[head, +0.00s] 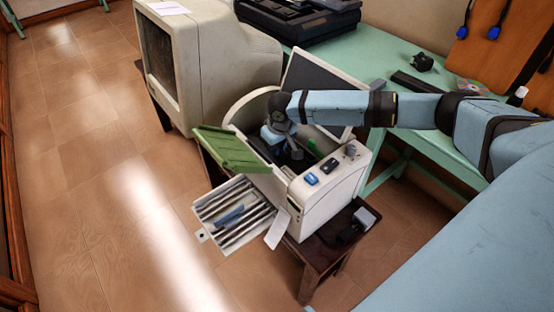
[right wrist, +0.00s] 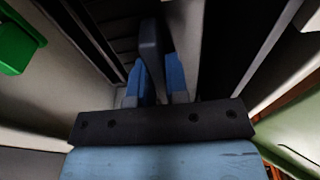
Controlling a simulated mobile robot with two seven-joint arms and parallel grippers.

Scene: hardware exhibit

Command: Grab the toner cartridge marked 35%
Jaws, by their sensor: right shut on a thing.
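A beige printer (head: 318,205) stands with its top cover and front open. My right gripper (head: 272,136) reaches down into its open top; the fingertips are hidden in the head view. In the right wrist view my right gripper (right wrist: 158,78) has its blue fingers shut on a dark grey upright part (right wrist: 151,42), likely on the toner cartridge. No 35% mark can be read, and most of the inside is hidden by my arm. My left gripper is not in view.
A green flap (head: 232,150) and a tray (head: 212,206) stick out from the printer's front. Small blue (head: 311,179) and dark (head: 330,165) items sit on its right side. A dark stool (head: 318,257) holds it. A monitor (head: 190,65) stands behind left, a green table (head: 385,58) behind right.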

